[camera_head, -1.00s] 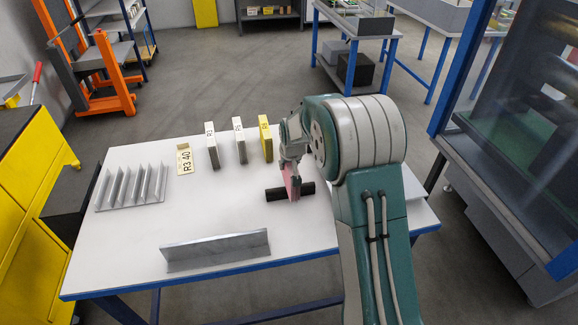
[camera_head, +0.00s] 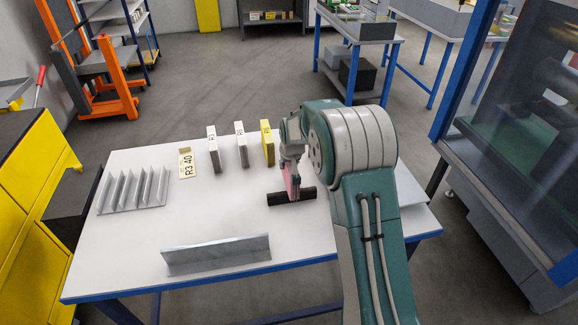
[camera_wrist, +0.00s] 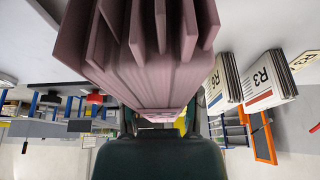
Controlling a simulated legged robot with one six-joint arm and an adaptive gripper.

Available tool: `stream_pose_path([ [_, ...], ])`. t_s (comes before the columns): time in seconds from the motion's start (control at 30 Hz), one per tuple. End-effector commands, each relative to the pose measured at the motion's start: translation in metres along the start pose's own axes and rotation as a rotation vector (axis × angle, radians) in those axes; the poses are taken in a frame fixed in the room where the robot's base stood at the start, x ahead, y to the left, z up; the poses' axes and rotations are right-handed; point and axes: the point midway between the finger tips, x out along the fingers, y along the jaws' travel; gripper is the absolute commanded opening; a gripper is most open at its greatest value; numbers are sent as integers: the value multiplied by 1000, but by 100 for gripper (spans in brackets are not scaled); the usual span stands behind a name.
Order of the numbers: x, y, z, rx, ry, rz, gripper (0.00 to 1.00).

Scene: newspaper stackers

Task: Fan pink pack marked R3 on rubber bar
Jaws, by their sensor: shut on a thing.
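A pink pack (camera_head: 291,184) hangs upright from my gripper (camera_head: 290,158) with its lower edge at the black rubber bar (camera_head: 277,199) on the white table. From the head view I cannot tell whether it touches the bar. In the wrist view the pink pack (camera_wrist: 150,62) fills the top middle, and its far end is spread into several separate leaves with gaps between them. My gripper is shut on the near end of the pack; its fingertips are mostly hidden. The R3 mark on the pink pack does not show.
Several upright packs stand left of my gripper, including a yellow one (camera_head: 267,143) and white ones (camera_head: 241,146). An R3 40 card (camera_head: 186,164) lies beside them. A finned grey rack (camera_head: 150,198) is at the left, and an angled metal plate (camera_head: 217,255) at the front.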

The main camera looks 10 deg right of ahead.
Motion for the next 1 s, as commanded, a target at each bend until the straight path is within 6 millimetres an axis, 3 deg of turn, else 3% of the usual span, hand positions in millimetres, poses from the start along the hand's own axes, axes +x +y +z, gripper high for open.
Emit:
stream_pose_path([
  [0.57, 4, 0, -13, 0, 2, 0, 0],
  [1.0, 0, 0, -2, 0, 1, 0, 0],
])
